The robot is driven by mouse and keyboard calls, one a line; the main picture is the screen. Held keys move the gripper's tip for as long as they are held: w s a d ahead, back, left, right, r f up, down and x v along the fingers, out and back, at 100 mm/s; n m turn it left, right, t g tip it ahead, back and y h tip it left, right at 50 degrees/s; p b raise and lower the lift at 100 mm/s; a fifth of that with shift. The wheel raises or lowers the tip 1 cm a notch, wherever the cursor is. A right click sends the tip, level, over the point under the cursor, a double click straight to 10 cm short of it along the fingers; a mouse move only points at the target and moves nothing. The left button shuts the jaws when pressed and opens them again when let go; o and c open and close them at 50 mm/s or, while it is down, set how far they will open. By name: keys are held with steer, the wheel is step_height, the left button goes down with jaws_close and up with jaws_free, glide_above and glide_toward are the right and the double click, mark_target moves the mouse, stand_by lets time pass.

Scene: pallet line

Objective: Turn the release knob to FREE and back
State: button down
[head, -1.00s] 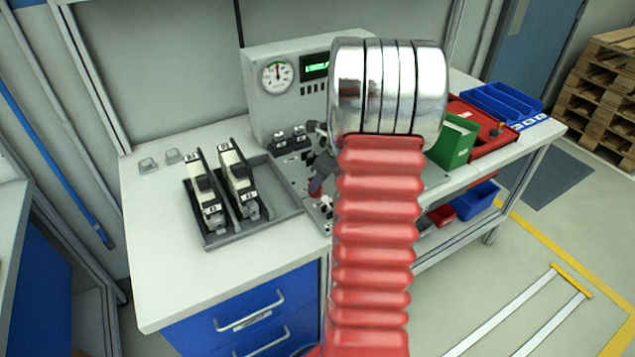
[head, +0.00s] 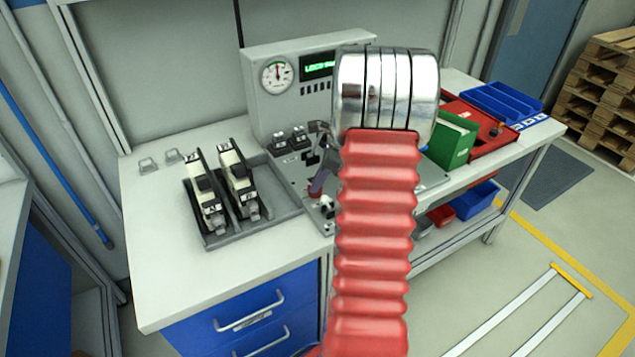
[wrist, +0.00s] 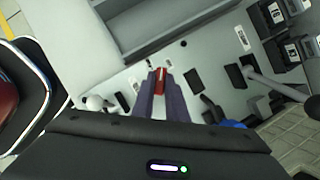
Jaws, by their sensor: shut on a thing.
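The red release knob (wrist: 162,80) is between the two fingertips of my gripper (wrist: 160,86) in the wrist view. My gripper is shut on it, and the fingers cover its sides, so its pointer and markings cannot be read. In the head view my gripper (head: 318,184) reaches down to the panel, and a bit of the red knob (head: 315,194) shows at its tip. My red-sleeved arm hides much of the panel. The test unit's green display (head: 318,67) shows text that seems to start with "LOCK"; the rest is partly unclear.
A dial gauge (head: 277,75) is left of the display. A grey tray (head: 284,206) with two black-and-white units stands left of the panel. A white ball-ended lever (wrist: 96,102) is close left of the fingers. A green bin (head: 452,142) and red case (head: 480,122) stand right.

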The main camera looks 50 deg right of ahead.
steer(key=n, duration=0.2)
steer(key=n+g+y, duration=0.1)
steer(key=shift+w+d+n, duration=0.1)
steer(key=shift+d+n, duration=0.15)
steer(key=shift+n, duration=0.15)
steer(key=shift+w+n+g+y, duration=0.1)
steer(key=shift+n+g+y, duration=0.4)
steer(key=shift+n, duration=1.4)
steer(key=shift+g, duration=0.3)
steer(key=c, duration=1.8)
jaws_free()
steer(key=shift+o, duration=0.2)
steer(key=v, duration=1.3)
steer(key=shift+r, duration=0.4)
